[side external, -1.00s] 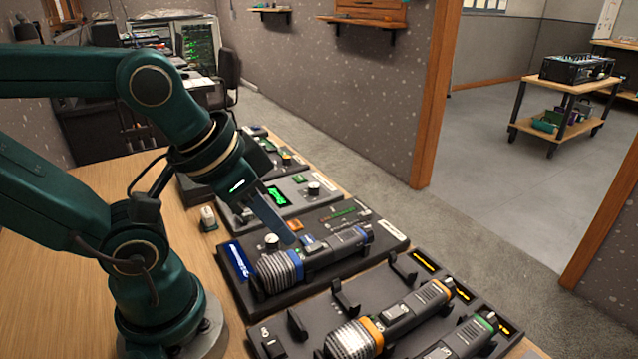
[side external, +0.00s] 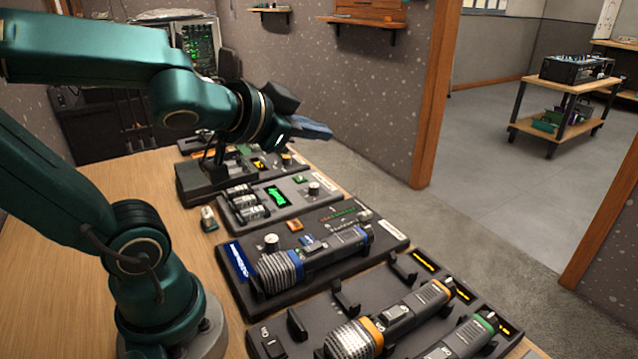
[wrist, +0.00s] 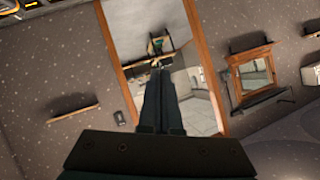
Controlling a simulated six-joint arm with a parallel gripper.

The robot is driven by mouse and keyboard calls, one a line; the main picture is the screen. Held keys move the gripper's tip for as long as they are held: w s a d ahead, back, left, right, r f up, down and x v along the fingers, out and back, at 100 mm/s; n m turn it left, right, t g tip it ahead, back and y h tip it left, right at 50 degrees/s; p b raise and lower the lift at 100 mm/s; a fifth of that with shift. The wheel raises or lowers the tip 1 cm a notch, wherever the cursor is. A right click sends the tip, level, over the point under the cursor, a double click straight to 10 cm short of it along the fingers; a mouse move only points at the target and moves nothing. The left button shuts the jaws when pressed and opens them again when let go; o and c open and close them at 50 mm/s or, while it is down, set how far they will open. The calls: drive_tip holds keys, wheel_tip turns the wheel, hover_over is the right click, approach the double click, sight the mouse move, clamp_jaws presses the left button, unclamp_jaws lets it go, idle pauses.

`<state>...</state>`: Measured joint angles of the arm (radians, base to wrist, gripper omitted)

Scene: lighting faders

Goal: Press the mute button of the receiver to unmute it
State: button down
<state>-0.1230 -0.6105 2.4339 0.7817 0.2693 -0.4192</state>
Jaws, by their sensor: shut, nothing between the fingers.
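The dark unit (side external: 392,250) in the middle of the bench looks like the receiver. It has a round knob (side external: 271,241), an orange-lit square button (side external: 295,225), a row of small green to reddish lights (side external: 338,215) and a blue-ringed microphone (side external: 315,258) lying across its front. The button's label is too small to read. My gripper (side external: 322,131) is raised high above the back of the bench, well clear of the unit, pointing right toward the wall. In the wrist view, its fingers (wrist: 158,78) are together and empty, facing the wall and doorway.
A unit with a green display (side external: 278,196) and another dark unit (side external: 205,184) stand behind. A rack (side external: 333,300) with orange- and green-ringed microphones lies in front. A small white-topped item (side external: 208,215) stands on the wooden bench (side external: 150,215). The air above the middle unit is free.

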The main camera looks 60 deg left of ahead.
drive_tip(key=w+a+m+t+h, duration=0.1)
drive_tip(key=w+a+m+t, duration=0.1)
drive_tip(key=w+m, duration=0.1)
drive_tip(key=m+g+h, duration=0.2)
drive_tip(key=m+g, duration=0.2)
drive_tip(key=g, duration=0.1)
hover_over(295, 225)
drive_tip(key=s, duration=0.1)
wheel_tip(295, 225, down, 10)
drive_tip(key=shift+s+a, duration=0.1)
drive_tip(key=shift+a, duration=0.15)
drive_tip(key=shift+f, duration=0.15)
drive_tip(key=shift+d+f, duration=0.1)
drive_tip(key=shift+f, duration=4.2)
drive_tip(key=shift+f, duration=0.4)
